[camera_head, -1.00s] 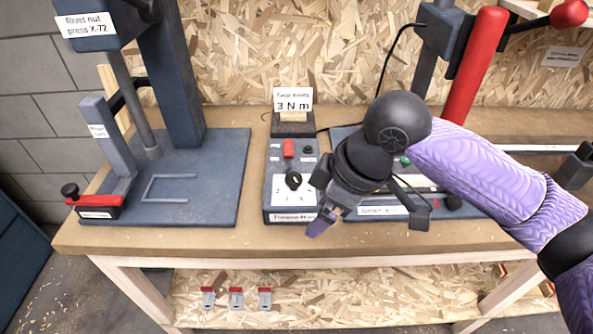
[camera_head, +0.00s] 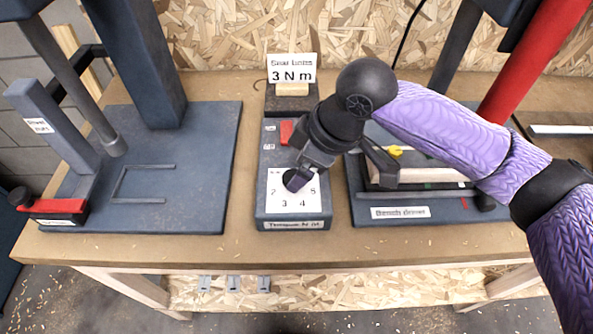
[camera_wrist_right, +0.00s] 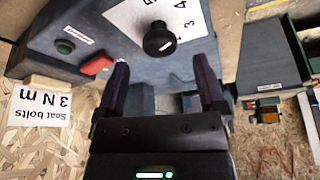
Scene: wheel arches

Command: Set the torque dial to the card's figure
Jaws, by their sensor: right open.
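The card (camera_head: 292,68) reads "3 N m" and stands behind the tester box; it shows upside down in the right wrist view (camera_wrist_right: 40,108). The torque dial is a round black knob (camera_wrist_right: 160,40) on a white numbered plate (camera_head: 302,202) on the blue-grey box (camera_head: 265,205). A small pale mark shows on the knob's lower right in the wrist view; I cannot tell which figure it points to. My right gripper (camera_head: 338,176) is open and empty, one finger partly covering the knob in the head view. In the wrist view its fingertips (camera_wrist_right: 160,68) stand apart, the knob beyond the gap. My left gripper is not in view.
A rivet press base (camera_head: 205,150) stands left, another fixture (camera_head: 400,213) right. Bare bench shows between press and box.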

